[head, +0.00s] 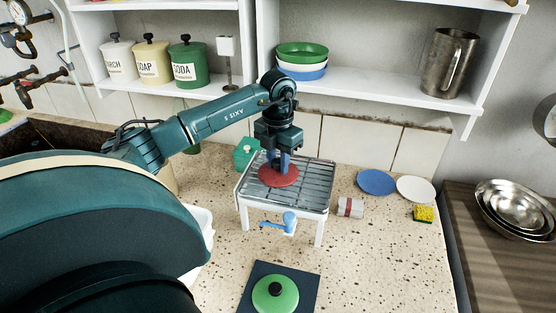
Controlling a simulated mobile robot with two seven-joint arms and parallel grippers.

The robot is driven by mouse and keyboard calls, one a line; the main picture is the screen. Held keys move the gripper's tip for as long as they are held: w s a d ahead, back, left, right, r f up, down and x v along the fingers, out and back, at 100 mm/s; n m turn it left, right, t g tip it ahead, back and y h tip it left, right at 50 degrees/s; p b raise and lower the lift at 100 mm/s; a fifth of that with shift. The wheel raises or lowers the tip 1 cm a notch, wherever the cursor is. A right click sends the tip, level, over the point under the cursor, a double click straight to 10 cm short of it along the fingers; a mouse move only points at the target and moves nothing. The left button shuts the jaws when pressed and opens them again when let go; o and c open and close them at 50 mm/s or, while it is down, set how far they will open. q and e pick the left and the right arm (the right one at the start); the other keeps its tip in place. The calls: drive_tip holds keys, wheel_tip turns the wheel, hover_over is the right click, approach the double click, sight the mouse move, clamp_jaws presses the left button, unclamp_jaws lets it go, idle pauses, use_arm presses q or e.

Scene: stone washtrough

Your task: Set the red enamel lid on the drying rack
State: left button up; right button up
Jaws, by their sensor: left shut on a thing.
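The red enamel lid (267,179) is at the left half of the drying rack (316,189), a white-framed stand with a slatted grey top. My left gripper (284,166) points down over the lid and is shut on it at the middle, hiding its knob. The lid looks level and at the height of the slats; I cannot tell if it touches them. My right gripper is not in view.
A green lid (275,295) lies on a dark mat in front. A blue tap-like piece (289,222) is at the rack's front. Right of the rack are a cloth roll (349,207), a blue plate (376,182), a white plate (416,189) and a yellow sponge (423,214). Shelves hang behind.

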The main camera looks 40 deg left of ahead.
sight(278, 162)
use_arm(q)
drive_tip(key=o, duration=1)
drive_tip(key=shift+f, duration=0.1)
wheel_tip(278, 162, up, 12)
drive_tip(key=shift+r, duration=0.2)
drive_tip(key=shift+s+f, duration=0.1)
